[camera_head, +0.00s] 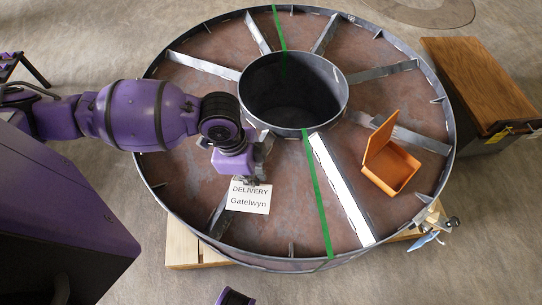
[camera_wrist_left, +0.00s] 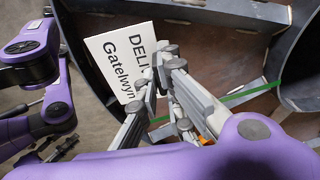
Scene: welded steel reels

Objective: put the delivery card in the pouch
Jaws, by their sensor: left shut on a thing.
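The delivery card (camera_head: 249,197) is a white card with dark print reading "DELIVERY Gatelwyn". My left gripper (camera_head: 250,181) is shut on its upper edge and holds it over the near left part of the steel reel (camera_head: 290,220). The left wrist view shows the card (camera_wrist_left: 117,62) tilted, its top end between the fingertips (camera_wrist_left: 165,62). An orange open container with a raised lid (camera_head: 391,168) sits right of the reel's hub; I see no other clear pouch. Part of my right arm (camera_head: 235,297) shows at the bottom edge; dark parts near its end (camera_wrist_left: 55,150) are too unclear to read.
Green tape (camera_head: 317,195) crosses the reel. A wooden-topped box (camera_head: 482,82) stands at the right. A clamp-like metal piece (camera_head: 447,224) sits at the rim.

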